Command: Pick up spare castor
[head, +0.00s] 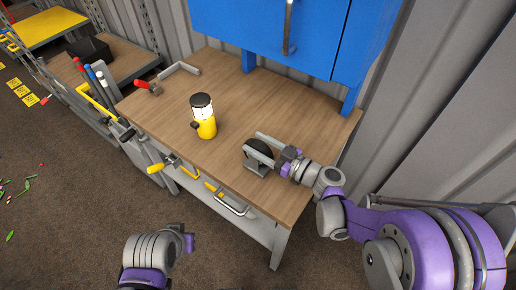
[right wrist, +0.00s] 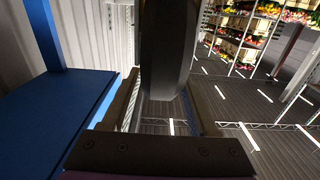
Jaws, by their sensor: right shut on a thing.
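The spare castor (head: 259,152), a black wheel in a grey bracket with a flat plate, is at the right front part of the wooden workbench (head: 240,95). My right gripper (head: 262,149) reaches in from the right and is shut on the castor, one finger on each side of it. In the right wrist view the dark wheel (right wrist: 167,50) stands between the two fingers. I cannot tell whether the castor touches the bench top. My left gripper (head: 186,242) is low in front of the bench, away from the castor; its jaws do not show clearly.
A yellow lantern (head: 204,118) stands left of the castor. A red-handled clamp (head: 165,78) lies at the bench's back left. More clamps (head: 176,167) hang along the front edge. The bench middle is mostly clear.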

